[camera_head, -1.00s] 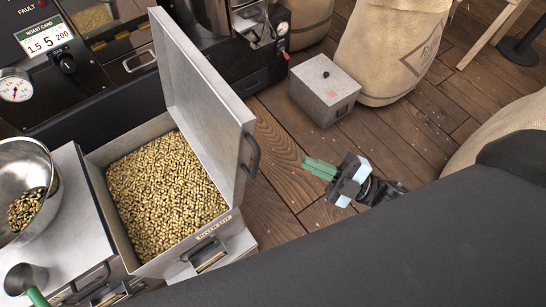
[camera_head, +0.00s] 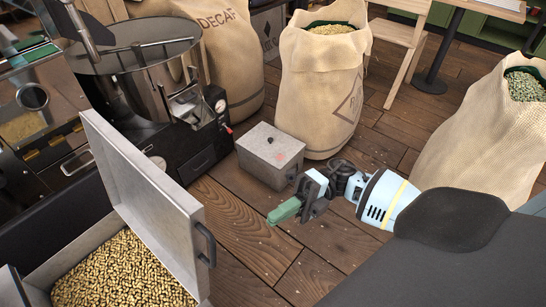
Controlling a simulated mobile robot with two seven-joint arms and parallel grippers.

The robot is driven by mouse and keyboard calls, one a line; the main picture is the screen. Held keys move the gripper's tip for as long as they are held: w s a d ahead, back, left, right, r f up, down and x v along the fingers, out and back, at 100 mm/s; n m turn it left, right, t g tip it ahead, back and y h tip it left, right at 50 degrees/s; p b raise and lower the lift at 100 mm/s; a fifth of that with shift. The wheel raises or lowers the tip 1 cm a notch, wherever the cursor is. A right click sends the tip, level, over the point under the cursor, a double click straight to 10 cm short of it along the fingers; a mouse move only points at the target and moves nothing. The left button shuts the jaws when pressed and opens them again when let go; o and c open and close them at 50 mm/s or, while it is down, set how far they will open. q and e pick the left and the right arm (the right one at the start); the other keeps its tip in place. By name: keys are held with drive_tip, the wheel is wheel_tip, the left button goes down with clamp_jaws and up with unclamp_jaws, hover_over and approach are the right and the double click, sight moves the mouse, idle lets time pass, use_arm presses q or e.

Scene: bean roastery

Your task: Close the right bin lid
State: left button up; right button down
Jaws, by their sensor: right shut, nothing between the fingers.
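The right bin (camera_head: 62,256) is at the lower left, filled with pale tan beans (camera_head: 125,275). Its grey metal lid (camera_head: 145,190) stands open, raised steeply along the bin's right side. A dark handle (camera_head: 207,246) is on the lid's right edge. My right gripper (camera_head: 272,218) has green fingers, shut and empty. It is to the right of the lid handle in the picture, clearly apart from it, and points left. My left gripper is not in view. The bin's front is cut off by the frame.
A small grey metal box (camera_head: 268,158) stands on the wooden floor just behind my right gripper. Burlap sacks (camera_head: 318,90) stand beyond it, another sack (camera_head: 480,135) at right. A black roaster (camera_head: 150,95) is behind the lid. Floor between lid and gripper is clear.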

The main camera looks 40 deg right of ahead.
drive_tip(key=p, duration=0.1)
approach(215, 254)
drive_tip(key=x, duration=0.3)
drive_tip(key=f+x, duration=0.1)
drive_tip(key=x, duration=0.1)
drive_tip(key=shift+w+a, duration=0.3)
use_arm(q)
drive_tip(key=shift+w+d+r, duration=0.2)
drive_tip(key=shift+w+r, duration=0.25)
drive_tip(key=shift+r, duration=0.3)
use_arm(e)
drive_tip(key=shift+a, duration=0.6)
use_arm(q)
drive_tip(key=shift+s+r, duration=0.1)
use_arm(e)
drive_tip(key=shift+r, duration=0.15)
